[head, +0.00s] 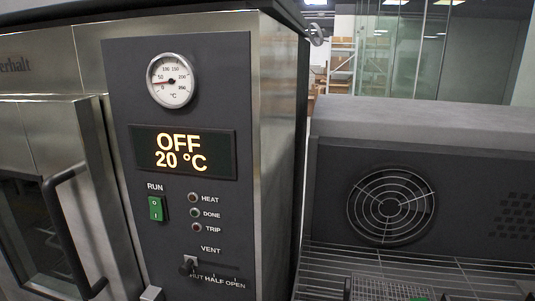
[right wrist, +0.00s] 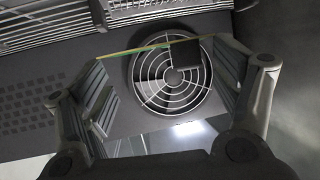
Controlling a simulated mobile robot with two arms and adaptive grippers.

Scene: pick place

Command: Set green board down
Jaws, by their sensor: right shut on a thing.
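The green board (right wrist: 136,50) shows nearly edge-on in the right wrist view, as a thin yellow-green strip with a dark block (right wrist: 184,53) on it. My right gripper (right wrist: 165,58) is shut on the board, with one finger at each end of the strip. In the head view only a small green sliver (head: 420,298) shows at the bottom edge, and most of the board is out of frame. My left gripper is not in view.
A round fan grille (head: 390,204) is set in the dark panel at right, and it also shows behind the board in the right wrist view (right wrist: 155,92). A wire rack (head: 460,268) lies below it, with a finer mesh piece (head: 378,287). The steel oven (head: 278,130) reads OFF, 20 °C.

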